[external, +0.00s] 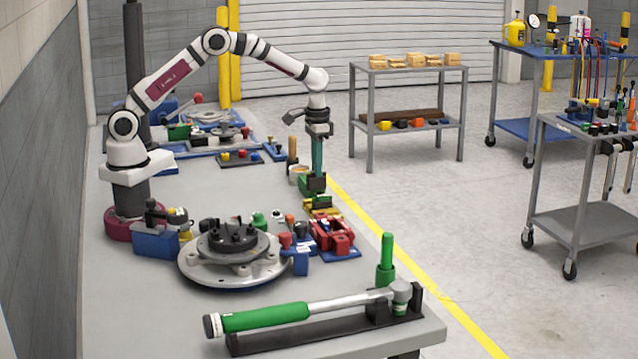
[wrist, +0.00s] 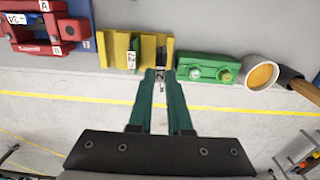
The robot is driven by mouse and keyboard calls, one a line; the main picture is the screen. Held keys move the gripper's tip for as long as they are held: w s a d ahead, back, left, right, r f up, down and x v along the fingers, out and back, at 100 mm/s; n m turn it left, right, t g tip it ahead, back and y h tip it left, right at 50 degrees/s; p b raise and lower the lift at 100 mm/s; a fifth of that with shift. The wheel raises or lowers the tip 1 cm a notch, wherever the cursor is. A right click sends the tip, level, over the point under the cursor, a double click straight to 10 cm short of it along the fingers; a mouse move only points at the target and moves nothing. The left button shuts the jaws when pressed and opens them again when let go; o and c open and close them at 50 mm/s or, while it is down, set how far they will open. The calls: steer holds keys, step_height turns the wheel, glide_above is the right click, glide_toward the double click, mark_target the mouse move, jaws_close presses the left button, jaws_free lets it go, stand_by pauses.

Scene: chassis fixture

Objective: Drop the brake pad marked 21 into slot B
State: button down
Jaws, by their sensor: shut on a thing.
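My gripper (wrist: 160,73) points down over the yellow holder (wrist: 120,48). Its green fingers are shut on a small dark pad (wrist: 160,58) at the holder's right part, apparently still within the holder. No number is readable on this pad. A white tag (wrist: 131,60) on the holder's front looks like 22, but is small. The red fixture (wrist: 28,32) stands left of the holder, with letter tags A and what looks like B on its right side. In the external view, my gripper (external: 316,178) is above the yellow holder (external: 318,207), and the red fixture (external: 333,238) is nearer the camera.
A green block (wrist: 207,68) sits close right of the holder, beside a cup with orange contents (wrist: 262,74). In the external view, a brake disc hub (external: 233,255) and a green-handled torque wrench (external: 265,317) lie nearer the camera. The bench edge is close.

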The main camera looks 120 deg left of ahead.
steer(key=w+d+m, duration=1.3)
steer(key=d+m, duration=0.3)
steer(key=m, duration=0.2)
steer(key=shift+r, duration=0.35)
steer(key=shift+d+f, duration=0.1)
steer(key=shift+f, duration=1.05)
steer(key=shift+f, duration=0.1)
steer(key=shift+f, duration=0.7)
steer(key=shift+f, duration=0.6)
steer(key=c, duration=1.2)
jaws_free()
